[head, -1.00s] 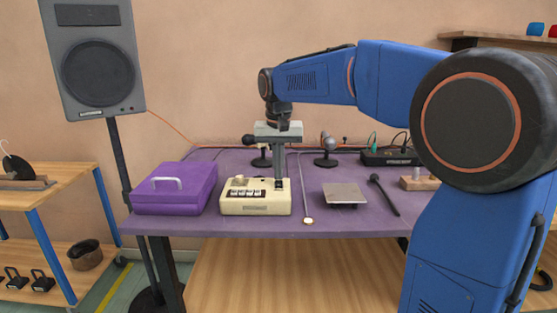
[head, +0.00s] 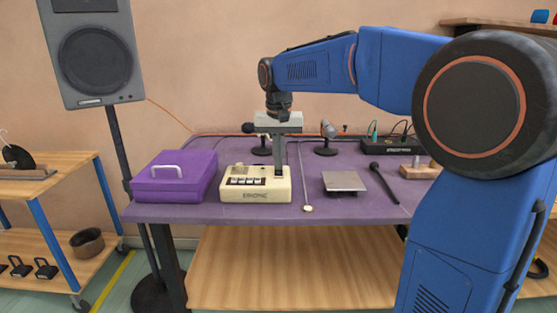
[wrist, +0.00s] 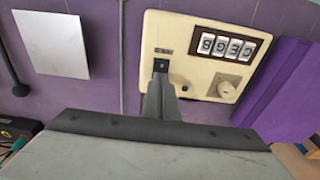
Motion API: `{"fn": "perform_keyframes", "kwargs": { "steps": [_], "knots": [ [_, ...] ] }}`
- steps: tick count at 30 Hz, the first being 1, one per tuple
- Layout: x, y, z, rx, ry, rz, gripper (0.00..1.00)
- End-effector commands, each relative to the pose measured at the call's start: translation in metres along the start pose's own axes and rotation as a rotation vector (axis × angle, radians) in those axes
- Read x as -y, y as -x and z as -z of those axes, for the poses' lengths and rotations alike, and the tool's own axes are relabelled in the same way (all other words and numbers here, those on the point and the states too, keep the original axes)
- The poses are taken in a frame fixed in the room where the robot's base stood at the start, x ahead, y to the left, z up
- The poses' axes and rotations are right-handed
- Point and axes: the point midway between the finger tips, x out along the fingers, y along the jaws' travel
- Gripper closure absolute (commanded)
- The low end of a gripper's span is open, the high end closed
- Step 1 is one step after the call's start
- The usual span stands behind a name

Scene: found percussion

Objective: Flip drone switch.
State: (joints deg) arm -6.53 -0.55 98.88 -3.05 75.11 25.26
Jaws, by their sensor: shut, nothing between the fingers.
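The drone box is a cream box (head: 256,190) with a row of lettered keys, standing near the front of the purple table. My gripper (head: 279,175) points down over the right part of the box, shut and empty. In the wrist view its fingertips (wrist: 160,78) are right at the dark switch and partly cover it. I cannot tell whether they touch it or which way it is set.
A purple case (head: 175,178) stands left of the box. A thin beater (head: 305,180), a grey metal plate (head: 344,182) and a dark microphone (head: 384,183) lie to the right. Microphones on stands (head: 327,140) and a black cable box (head: 390,146) are behind.

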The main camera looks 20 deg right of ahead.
Motion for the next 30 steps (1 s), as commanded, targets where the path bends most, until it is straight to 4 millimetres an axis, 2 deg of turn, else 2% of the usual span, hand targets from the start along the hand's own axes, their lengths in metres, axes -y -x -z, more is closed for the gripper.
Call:
{"fn": "perform_keyframes", "kwargs": {
  "steps": [8, 20, 25, 30],
  "knots": [
    [0.000, 0.001, -0.012, 0.008, 0.001, -0.002, 1.00],
    [0.000, 0.004, -0.012, 0.005, 0.000, -0.001, 1.00],
    [-0.004, 0.020, -0.011, 0.003, 0.000, 0.000, 1.00],
    [-0.009, 0.052, -0.010, 0.003, 0.001, 0.000, 1.00]
  ]
}}
